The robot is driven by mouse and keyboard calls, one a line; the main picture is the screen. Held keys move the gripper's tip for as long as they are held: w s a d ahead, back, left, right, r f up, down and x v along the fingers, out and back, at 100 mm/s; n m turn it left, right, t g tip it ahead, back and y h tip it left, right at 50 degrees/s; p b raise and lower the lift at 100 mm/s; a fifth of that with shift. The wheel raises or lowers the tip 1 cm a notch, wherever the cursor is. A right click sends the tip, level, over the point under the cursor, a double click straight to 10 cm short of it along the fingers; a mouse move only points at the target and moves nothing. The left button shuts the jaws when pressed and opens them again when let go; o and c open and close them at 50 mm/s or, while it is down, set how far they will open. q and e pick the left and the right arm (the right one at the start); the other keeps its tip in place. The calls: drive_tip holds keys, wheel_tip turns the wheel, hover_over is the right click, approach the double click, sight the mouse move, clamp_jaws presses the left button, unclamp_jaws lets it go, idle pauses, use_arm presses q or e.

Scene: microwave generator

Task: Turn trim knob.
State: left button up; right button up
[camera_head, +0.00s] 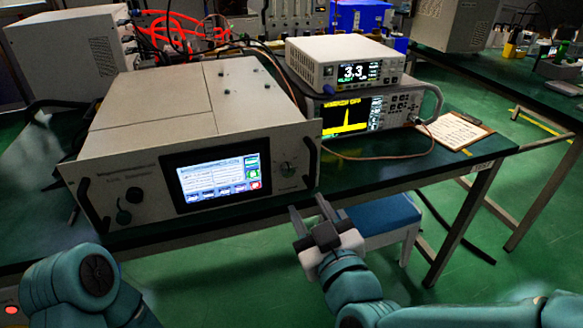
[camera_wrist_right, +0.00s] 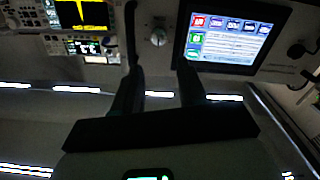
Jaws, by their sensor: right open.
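The microwave generator (camera_head: 120,150) is a large beige box on the green bench, with a lit touchscreen (camera_head: 215,177). A small round knob (camera_head: 287,169) sits on its front panel right of the screen. The knob also shows in the right wrist view (camera_wrist_right: 158,38), beyond and between the fingertips. My left gripper is out of view.
Black handles (camera_head: 311,160) flank the panel, one close to the right-hand knob. A spectrum display unit (camera_head: 365,115) with a white meter (camera_head: 345,60) on top stands to the right. A clipboard (camera_head: 455,130) lies on the bench. A blue stool (camera_head: 380,217) is below the bench edge.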

sight(289, 172)
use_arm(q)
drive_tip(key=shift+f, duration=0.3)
use_arm(e)
drive_tip(key=x, duration=1)
drive_tip(key=shift+w+f, duration=0.2)
drive_tip(key=shift+w, duration=0.2)
clamp_jaws()
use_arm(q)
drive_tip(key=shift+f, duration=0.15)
